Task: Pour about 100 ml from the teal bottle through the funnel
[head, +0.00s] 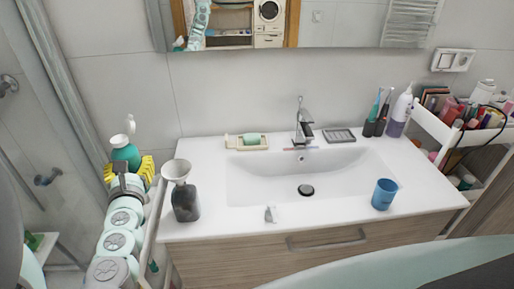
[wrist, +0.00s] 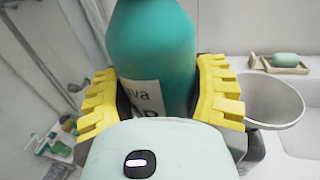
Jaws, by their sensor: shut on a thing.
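The teal bottle (head: 126,155) with a white pump top is upright between the yellow fingers of my gripper (head: 130,172), at the left of the head view. In the wrist view my gripper (wrist: 160,98) is shut on the teal bottle (wrist: 155,50), whose white label is partly hidden. The funnel (head: 176,170) is pale and sits in the mouth of a dark bottle (head: 186,203) on the counter's left end. The funnel also shows in the wrist view (wrist: 272,100), just right of my gripper. The teal bottle is left of the funnel and apart from it.
The white sink counter (head: 330,222) holds a soap dish (head: 247,142), a faucet (head: 303,122), a blue cup (head: 384,194) and a small item (head: 269,215) at the front edge. Toothbrushes and a purple-white bottle (head: 400,113) stand at the back right. A loaded cart (head: 445,135) is at the right.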

